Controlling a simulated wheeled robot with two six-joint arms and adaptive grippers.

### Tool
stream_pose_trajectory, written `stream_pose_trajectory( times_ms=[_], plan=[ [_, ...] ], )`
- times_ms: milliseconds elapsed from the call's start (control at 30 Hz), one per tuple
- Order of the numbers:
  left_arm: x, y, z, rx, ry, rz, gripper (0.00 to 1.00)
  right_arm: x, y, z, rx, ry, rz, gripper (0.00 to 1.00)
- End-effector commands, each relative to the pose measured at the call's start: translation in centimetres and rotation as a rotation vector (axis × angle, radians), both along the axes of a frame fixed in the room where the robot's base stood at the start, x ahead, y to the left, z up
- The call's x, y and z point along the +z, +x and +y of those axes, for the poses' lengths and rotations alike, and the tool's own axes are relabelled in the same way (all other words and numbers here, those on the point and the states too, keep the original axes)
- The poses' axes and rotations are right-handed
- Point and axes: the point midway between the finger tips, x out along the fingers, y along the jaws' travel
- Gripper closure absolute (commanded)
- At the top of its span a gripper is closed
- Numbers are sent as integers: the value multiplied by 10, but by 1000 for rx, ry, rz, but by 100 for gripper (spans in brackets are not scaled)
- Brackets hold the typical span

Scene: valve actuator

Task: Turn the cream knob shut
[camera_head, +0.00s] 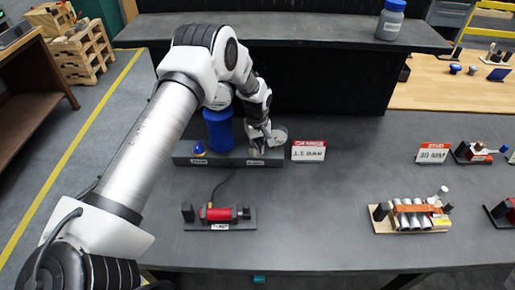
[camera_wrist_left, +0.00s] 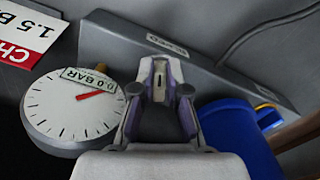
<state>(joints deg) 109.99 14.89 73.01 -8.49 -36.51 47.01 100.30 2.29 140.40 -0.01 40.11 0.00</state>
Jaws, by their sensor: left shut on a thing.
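My left gripper (camera_head: 257,146) reaches down to the right end of the grey valve base (camera_head: 222,159). In the left wrist view its fingers (camera_wrist_left: 160,88) are closed in over the base. The cream knob is mostly hidden by the fingers in both views, and its angle cannot be read. A round white gauge (camera_wrist_left: 78,104) stands beside the gripper, with a red needle and a "0.0 BAR" label; it also shows in the head view (camera_head: 279,135). My right gripper is not in view.
A blue cylinder (camera_head: 218,131) and a small blue knob (camera_head: 199,149) are on the base's left part. A red-and-white sign (camera_head: 308,150) reading 1.5 bar stands right of it. A red cylinder fixture (camera_head: 219,214) lies in front. The table's middle is clear.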

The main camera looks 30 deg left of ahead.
Motion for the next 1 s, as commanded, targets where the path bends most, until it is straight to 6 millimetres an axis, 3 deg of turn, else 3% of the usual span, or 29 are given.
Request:
stream_pose_trajectory(
  times_ms=[100, 300, 600, 633, 700, 1000],
  plan=[
    [-9, -4, 2, -147, -1, 4, 100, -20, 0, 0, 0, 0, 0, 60],
    [-5, -7, 6, -384, -1, 6, 100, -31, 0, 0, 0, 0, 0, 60],
    [-4, -8, 6, -414, -2, 9, 100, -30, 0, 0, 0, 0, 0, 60],
    [-4, -8, 6, -414, -2, 9, 83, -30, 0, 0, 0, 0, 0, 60],
    [-4, -8, 6, -413, -1, 8, 61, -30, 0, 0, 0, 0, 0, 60],
    [-1, -6, 6, -412, 0, 4, 61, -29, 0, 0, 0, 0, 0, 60]
  ],
)
